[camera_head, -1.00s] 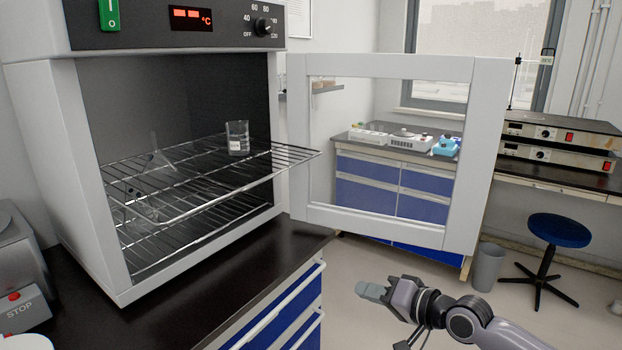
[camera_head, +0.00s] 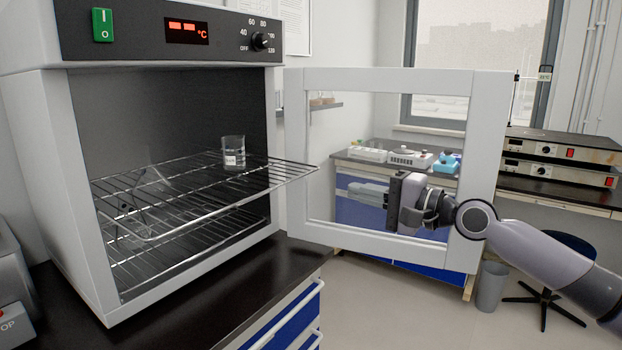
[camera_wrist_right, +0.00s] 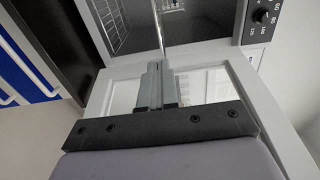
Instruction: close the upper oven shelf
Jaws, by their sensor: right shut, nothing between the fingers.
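The upper oven shelf (camera_head: 200,205) is a wire rack that sticks out past the front of the oven (camera_head: 40,150), its near right corner reaching toward the open door. A glass beaker (camera_head: 233,150) stands on it towards the back, and clear glassware (camera_head: 150,182) is on its left part. My right gripper (camera_head: 352,190) is shut and empty, in front of the door's window, to the right of the shelf and apart from it in the head view. In the right wrist view, my fingertips (camera_wrist_right: 158,66) point at a thin metal rod (camera_wrist_right: 158,30); contact is unclear. My left gripper is not in view.
The oven door (camera_head: 490,150) stands wide open to the right, its frame behind my right arm. A lower wire shelf (camera_head: 150,262) sits inside the oven. The dark bench top (camera_head: 240,290) is clear in front. A stool (camera_head: 570,245) and bin (camera_head: 490,287) stand at right.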

